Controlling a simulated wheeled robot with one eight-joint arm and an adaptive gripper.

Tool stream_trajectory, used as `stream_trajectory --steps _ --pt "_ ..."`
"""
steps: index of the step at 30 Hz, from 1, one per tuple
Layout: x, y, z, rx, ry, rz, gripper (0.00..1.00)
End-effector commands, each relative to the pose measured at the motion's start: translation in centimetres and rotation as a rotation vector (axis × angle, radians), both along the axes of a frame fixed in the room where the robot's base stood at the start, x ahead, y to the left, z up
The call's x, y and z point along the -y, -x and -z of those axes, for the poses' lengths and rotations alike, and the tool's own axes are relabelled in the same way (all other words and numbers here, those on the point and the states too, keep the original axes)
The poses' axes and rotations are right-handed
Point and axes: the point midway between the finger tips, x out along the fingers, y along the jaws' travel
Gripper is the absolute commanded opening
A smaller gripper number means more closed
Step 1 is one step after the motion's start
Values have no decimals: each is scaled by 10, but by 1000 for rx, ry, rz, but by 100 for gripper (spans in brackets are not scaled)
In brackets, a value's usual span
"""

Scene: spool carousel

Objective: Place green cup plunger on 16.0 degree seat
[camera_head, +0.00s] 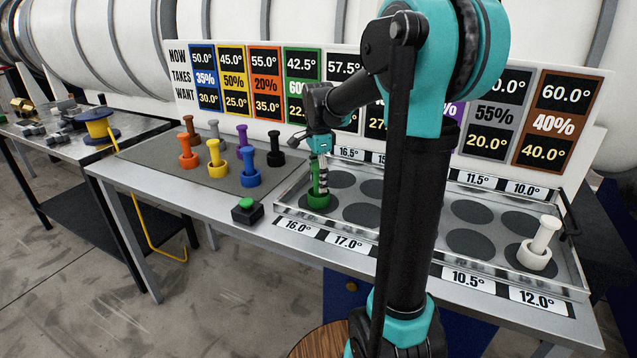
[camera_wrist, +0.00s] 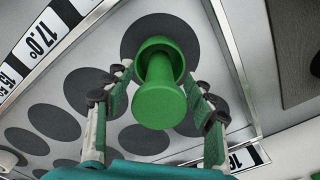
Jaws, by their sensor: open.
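The green cup plunger (camera_head: 318,201) stands upright on the front-left dark disc of the tray, behind the 16.0° label (camera_head: 297,226). In the wrist view the green plunger (camera_wrist: 158,104) is seen from above its knob, with the dark disc (camera_wrist: 130,42) showing around its cup. My gripper (camera_head: 320,170) is low over the plunger, with its fingers around the handle. In the wrist view my gripper (camera_wrist: 160,92) is open, with one finger on each side and gaps to the handle. The upper handle is partly hidden in the head view.
The metal tray (camera_head: 420,258) has several empty dark discs and a white plunger (camera_head: 538,245) at its right end. Several coloured plungers stand on the grey mat (camera_head: 150,151). A sign board stands behind.

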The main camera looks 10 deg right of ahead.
Motion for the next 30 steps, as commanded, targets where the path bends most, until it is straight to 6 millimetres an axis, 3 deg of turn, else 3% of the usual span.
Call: stream_trajectory --steps 9,15,21,30 --pt "0 0 -63 0 0 0 56" --pt "0 0 -95 0 0 0 56" --pt "0 0 -109 0 0 0 56" --pt "0 0 -110 0 0 0 56"
